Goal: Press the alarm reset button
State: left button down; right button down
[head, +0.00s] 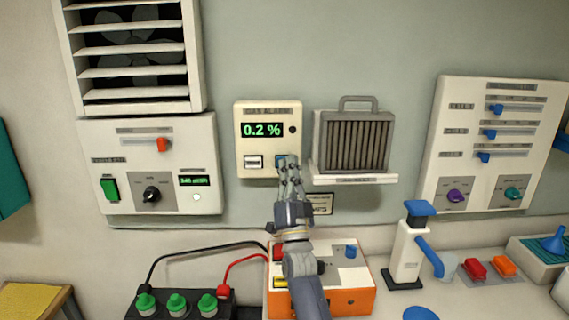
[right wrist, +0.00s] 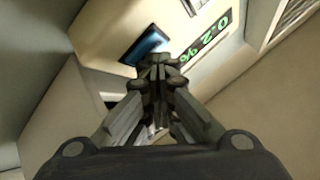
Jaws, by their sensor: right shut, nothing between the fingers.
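The gas alarm box (head: 267,112) hangs on the wall near the middle of the head view. Its green display reads 0.2 %. Below the display are a white switch (head: 253,162) and a blue button (head: 281,160), which the gripper partly covers. My right gripper (head: 288,163) is shut and empty, with its fingertips at the blue button's lower edge in the head view. In the right wrist view the blue button (right wrist: 146,45) lies just beyond the fingertips (right wrist: 158,66). I cannot tell whether they touch. My left gripper is not in view.
A grey finned unit (head: 353,142) stands on a small shelf right of the alarm box. A fan control panel (head: 150,165) is on the left, a slider panel (head: 495,140) on the right. Below are an orange-and-white box (head: 350,300) and a white pump-like stand (head: 407,250).

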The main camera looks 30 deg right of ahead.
jog(key=shift+s+a+p, duration=0.3)
jog(key=shift+s+a, duration=0.1)
jog(key=shift+s, duration=0.25)
jog(key=shift+f, duration=0.1)
jog(key=s+a, duration=0.1)
jog(key=s+p, duration=0.1)
jog(key=s, duration=0.1)
jog(key=s+a+p, duration=0.1)
jog(key=shift+s+a, duration=0.15)
jog(key=shift+a, duration=0.15)
dwell(0.7)
